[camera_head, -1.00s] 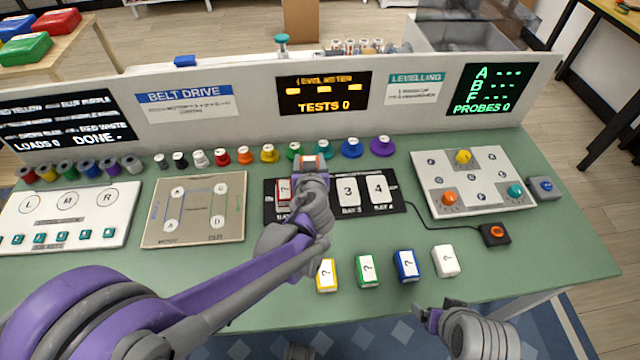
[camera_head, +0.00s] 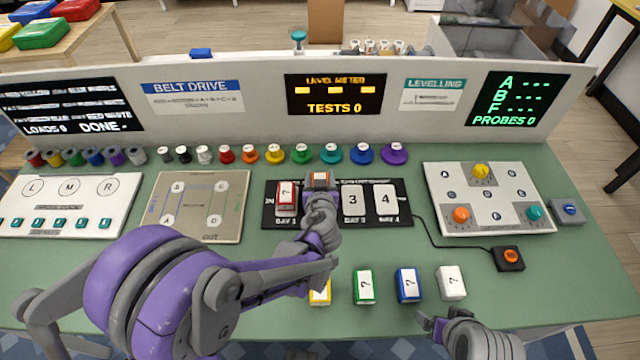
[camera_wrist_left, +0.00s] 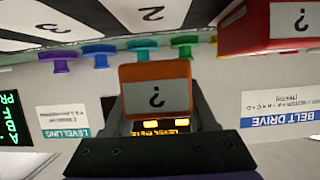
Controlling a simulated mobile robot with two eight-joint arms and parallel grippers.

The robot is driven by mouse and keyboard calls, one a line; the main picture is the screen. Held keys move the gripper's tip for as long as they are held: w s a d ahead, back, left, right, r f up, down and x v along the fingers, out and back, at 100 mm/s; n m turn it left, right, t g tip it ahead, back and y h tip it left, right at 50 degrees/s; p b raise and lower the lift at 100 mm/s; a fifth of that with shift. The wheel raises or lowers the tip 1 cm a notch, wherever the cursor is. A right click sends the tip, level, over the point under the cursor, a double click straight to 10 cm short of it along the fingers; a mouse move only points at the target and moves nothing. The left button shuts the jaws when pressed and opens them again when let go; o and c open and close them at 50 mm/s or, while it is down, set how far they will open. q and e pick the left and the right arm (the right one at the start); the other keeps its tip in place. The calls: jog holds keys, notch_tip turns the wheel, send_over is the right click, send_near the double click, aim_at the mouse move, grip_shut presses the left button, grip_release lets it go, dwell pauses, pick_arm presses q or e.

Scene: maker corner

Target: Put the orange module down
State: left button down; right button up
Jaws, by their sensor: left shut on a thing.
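The orange module (camera_head: 320,179) is gripped by my left gripper (camera_head: 320,190) over the black level meter board (camera_head: 404,220), just right of the red module (camera_head: 287,193) in the first bay. In the left wrist view the orange module (camera_wrist_left: 156,92) shows a "?" label between the dark fingers. The bay marked 2 (camera_wrist_left: 150,12) shows beyond it there, so the module looks held above the board. In the head view my arm hides that bay. Bays 3 and 4 are bare. My right gripper (camera_head: 435,322) is at the table's front edge; its jaws are unclear.
Yellow (camera_head: 320,292), green (camera_head: 364,287), blue (camera_head: 408,284) and white (camera_head: 451,282) modules stand in front of the board. A black box with an orange button (camera_head: 509,257) is at right. A row of coloured knobs and the upright panel (camera_head: 262,100) lie behind.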

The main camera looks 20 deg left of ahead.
pick_arm(q)
jog(key=shift+f, duration=1.25)
pick_arm(e)
jog(key=shift+f, duration=0.35)
pick_arm(q)
jog(key=shift+f+b, duration=0.65)
jog(key=shift+b, duration=0.05)
pick_arm(e)
jog(key=shift+f, duration=0.5)
pick_arm(q)
jog(key=shift+c, duration=1)
grip_release()
jog(key=shift+r, duration=0.15)
pick_arm(e)
jog(key=shift+r, duration=0.1)
